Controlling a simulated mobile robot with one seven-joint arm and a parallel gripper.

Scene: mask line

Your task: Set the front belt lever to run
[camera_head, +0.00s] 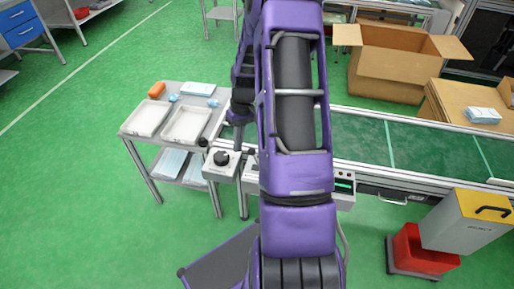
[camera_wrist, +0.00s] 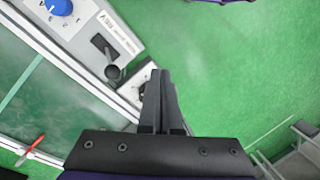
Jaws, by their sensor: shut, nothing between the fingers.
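In the wrist view a grey-white control panel (camera_wrist: 85,30) carries a dark slot and a lever with a round black knob (camera_wrist: 113,72), likely the belt lever. Its label is too small to read. My gripper (camera_wrist: 158,76) is shut and empty, its fingertips just right of the lever knob in the picture. I cannot tell whether they touch anything. A smaller pale plate (camera_wrist: 132,80) with a dark part lies partly hidden behind the fingers. In the head view my arm covers the middle of the belt's front edge and hides my fingertips.
A blue dial (camera_wrist: 59,6) sits on the same panel. The green conveyor belt (camera_head: 360,140) runs behind. A control box with a black knob (camera_head: 221,158), a trolley with white trays (camera_head: 187,124) and a red bin (camera_head: 420,252) stand nearby.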

